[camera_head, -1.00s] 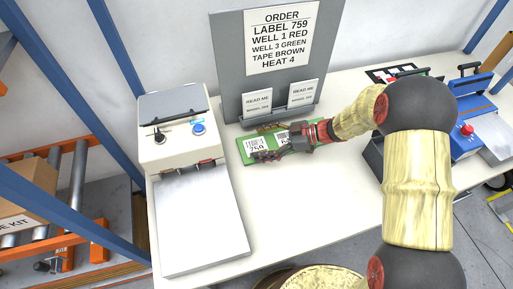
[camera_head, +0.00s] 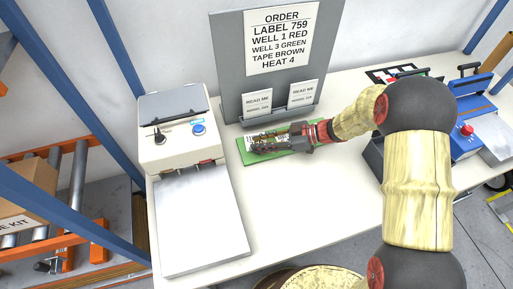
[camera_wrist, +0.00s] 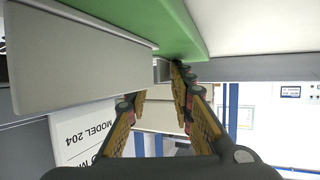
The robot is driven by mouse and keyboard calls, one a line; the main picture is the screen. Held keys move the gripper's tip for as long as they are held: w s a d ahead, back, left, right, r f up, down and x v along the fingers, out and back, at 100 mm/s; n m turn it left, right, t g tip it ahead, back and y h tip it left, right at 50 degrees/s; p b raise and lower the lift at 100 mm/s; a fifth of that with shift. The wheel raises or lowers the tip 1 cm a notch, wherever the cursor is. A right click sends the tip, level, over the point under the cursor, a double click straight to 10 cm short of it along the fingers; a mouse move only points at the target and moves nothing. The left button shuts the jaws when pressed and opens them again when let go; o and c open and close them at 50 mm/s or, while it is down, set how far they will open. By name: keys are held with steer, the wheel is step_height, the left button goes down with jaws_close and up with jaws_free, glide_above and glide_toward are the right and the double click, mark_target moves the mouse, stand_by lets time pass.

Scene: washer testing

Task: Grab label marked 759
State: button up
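A green board (camera_head: 300,150) lies flat on the table in front of the grey order stand. The 759 label is on the board's left part, but my gripper (camera_head: 255,147) now covers it, and its number cannot be read. Part of a white label (camera_head: 281,136) shows behind the fingers. My gripper is low over the board, fingers pointing left. In the wrist view its two fingers (camera_wrist: 160,82) lie close to the board's green edge (camera_wrist: 180,30). Whether they are closed on a label cannot be told.
The order sheet (camera_head: 281,37) reads LABEL 759. Two READ ME cards (camera_head: 257,103) stand in a holder directly behind the board. A white machine with a flat plate (camera_head: 200,222) stands to the left. A blue device (camera_head: 478,125) is at right. The front table is clear.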

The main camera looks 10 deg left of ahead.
steer(key=shift+f, duration=0.1)
jaws_close()
